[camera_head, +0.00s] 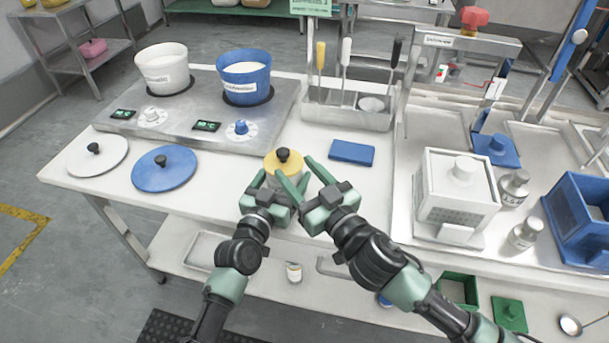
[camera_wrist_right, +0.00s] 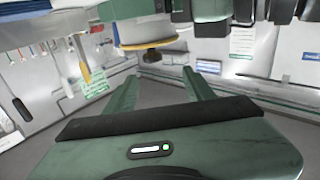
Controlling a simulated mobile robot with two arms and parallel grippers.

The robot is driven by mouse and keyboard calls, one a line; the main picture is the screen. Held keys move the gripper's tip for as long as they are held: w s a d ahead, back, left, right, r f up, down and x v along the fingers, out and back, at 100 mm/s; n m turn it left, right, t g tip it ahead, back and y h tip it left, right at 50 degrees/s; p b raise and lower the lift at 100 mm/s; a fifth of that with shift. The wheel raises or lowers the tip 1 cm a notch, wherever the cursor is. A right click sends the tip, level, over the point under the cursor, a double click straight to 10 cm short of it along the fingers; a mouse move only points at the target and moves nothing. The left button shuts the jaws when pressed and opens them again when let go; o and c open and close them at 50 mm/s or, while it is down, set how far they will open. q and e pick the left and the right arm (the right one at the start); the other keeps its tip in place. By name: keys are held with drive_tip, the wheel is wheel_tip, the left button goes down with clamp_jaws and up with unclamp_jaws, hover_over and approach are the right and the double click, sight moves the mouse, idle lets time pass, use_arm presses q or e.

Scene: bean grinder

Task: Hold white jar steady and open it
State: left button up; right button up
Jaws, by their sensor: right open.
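The white jar (camera_head: 292,181) has a yellow lid (camera_head: 272,162) with a black knob (camera_head: 283,155), and is at the table's front edge. My left gripper (camera_head: 284,175) has its fingers on both sides of the jar's body and appears closed on it; its exact contact is partly hidden. My right gripper (camera_head: 294,166) is open, coming in from the right, its fingers near the lid. In the right wrist view, which is upside down, the yellow lid (camera_wrist_right: 146,45) and knob (camera_wrist_right: 152,56) lie ahead of the open fingers, not between them.
A blue lid (camera_head: 164,168) and a white lid (camera_head: 97,155) lie at left before the stove with a white pot (camera_head: 163,70) and a blue pot (camera_head: 246,76). A blue pad (camera_head: 352,152) lies right of the jar. A white grinder (camera_head: 455,190) stands farther right.

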sight(279, 148)
drive_tip(key=shift+m+h, duration=0.3)
drive_tip(key=shift+h, duration=0.1)
drive_tip(key=x, duration=0.7)
drive_tip(key=f+x, duration=0.1)
drive_tip(key=x, duration=0.3)
drive_tip(key=shift+w+d, duration=0.25)
drive_tip(key=shift+w, duration=0.1)
clamp_jaws()
drive_tip(key=shift+r, duration=0.1)
drive_tip(key=shift+r, duration=0.2)
drive_tip(key=shift+r, duration=0.9)
